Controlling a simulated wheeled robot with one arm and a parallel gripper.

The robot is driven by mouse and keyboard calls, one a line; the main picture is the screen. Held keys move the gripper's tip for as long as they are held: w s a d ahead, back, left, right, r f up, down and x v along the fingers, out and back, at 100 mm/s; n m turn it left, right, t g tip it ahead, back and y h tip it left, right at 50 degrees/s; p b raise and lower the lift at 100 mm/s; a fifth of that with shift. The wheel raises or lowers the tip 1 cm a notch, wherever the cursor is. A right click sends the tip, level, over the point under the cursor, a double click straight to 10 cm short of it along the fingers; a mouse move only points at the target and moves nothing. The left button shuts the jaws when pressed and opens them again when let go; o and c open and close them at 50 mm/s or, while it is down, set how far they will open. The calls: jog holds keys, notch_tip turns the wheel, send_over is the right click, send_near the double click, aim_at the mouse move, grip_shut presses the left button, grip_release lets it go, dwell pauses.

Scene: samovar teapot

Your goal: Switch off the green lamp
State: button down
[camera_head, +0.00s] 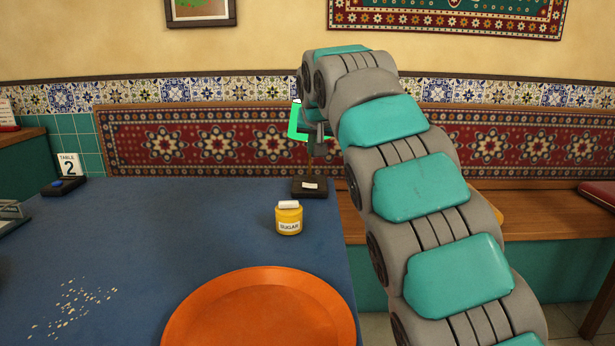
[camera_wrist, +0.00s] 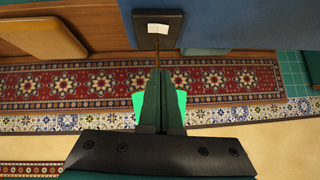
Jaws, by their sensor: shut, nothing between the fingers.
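The green lamp has a bright green shade (camera_head: 296,122), a thin stem and a dark base (camera_head: 309,188) with a white patch on it. It stands at the far right corner of the blue table. My arm hides part of the shade in the head view. In the wrist view, seen upside down, the base (camera_wrist: 170,18) is at the top and the glowing shade (camera_wrist: 182,104) shows on both sides of my fingers. My gripper (camera_wrist: 161,72) is shut and empty. It overlaps the shade and its tips point toward the stem; I cannot tell whether they touch.
A yellow sugar jar (camera_head: 289,219) and an orange tray (camera_head: 258,318) are on the blue table (camera_head: 150,235). A table number stand (camera_head: 67,170) is at the far left. Crumbs (camera_head: 78,305) lie at the front left. A patterned bench back (camera_head: 200,142) runs behind the table.

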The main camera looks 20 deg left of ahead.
jog(key=shift+s+r, duration=0.2)
jog(key=shift+r, duration=0.2)
jog(key=shift+f, duration=0.1)
jog(key=p, duration=0.1)
send_over(310, 185)
jog(key=s, duration=0.1)
notch_tip(310, 185, down, 7)
jog(key=shift+f, duration=0.1)
jog(key=shift+s+a+f, duration=0.1)
jog(key=shift+f, duration=0.85)
jog(key=shift+s+a+f, duration=0.1)
jog(key=shift+f, duration=0.8)
